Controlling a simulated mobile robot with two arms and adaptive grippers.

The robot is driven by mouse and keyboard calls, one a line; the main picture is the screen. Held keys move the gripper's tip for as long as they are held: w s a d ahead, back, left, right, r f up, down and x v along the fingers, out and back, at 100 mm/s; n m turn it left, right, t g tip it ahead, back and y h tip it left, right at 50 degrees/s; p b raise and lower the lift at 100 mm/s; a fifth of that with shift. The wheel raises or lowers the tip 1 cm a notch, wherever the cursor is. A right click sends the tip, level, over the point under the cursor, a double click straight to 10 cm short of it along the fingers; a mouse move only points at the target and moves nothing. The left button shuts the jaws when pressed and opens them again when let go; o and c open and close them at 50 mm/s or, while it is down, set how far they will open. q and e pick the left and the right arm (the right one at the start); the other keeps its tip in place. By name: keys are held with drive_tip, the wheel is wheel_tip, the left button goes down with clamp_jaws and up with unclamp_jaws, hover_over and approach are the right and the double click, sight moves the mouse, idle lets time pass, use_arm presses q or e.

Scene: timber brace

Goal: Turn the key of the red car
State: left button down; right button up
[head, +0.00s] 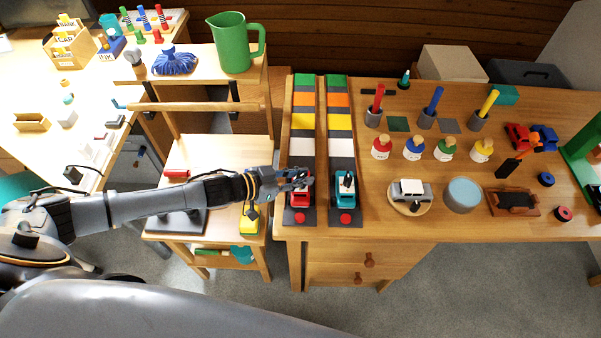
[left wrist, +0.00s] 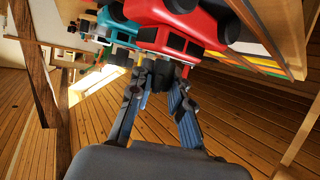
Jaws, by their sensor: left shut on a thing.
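The red car (head: 299,199) stands at the near end of the left striped track; it also shows upside down at the top of the left wrist view (left wrist: 185,20). My left gripper (head: 298,179) is over the car's far end and hides part of it. In the left wrist view its fingertips (left wrist: 163,78) are close against the car, shut on a small dark part that I take to be the key (left wrist: 164,69). The fingers cover much of the key, so its angle cannot be told. My right gripper is in neither view.
A teal car (head: 345,191) stands on the striped track to the right, close beside the red car. A green jug (head: 233,43) stands at the back left.

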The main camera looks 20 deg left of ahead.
use_arm(q)
drive_tip(key=m+g+h, duration=0.2)
drive_tip(key=m, duration=0.1)
drive_tip(key=shift+w+r, duration=0.15)
drive_tip(key=shift+w, duration=0.1)
drive_tip(key=m+g, duration=0.1)
drive_tip(key=m+g+h, duration=0.1)
drive_tip(key=g, duration=0.1)
drive_tip(key=shift+f+m, duration=0.2)
drive_tip(key=shift+m, duration=0.1)
drive_tip(key=m+g+h+b, duration=0.1)
drive_tip(key=m+g, duration=0.1)
drive_tip(key=g, duration=0.1)
drive_tip(key=shift+s+f+b, duration=0.1)
drive_tip(key=shift+f+b, duration=0.05)
drive_tip(key=shift+b, duration=0.25)
drive_tip(key=shift+s+m+g+b, duration=0.1)
drive_tip(key=shift+m+g+b, duration=0.9)
drive_tip(key=shift+g, duration=0.1)
drive_tip(key=shift+m+g+b, duration=0.4)
drive_tip(key=shift+m+g, duration=0.1)
drive_tip(key=shift+g, duration=0.2)
drive_tip(key=shift+r, duration=0.2)
drive_tip(key=shift+d, duration=0.1)
drive_tip(key=c, duration=1.2)
unclamp_jaws()
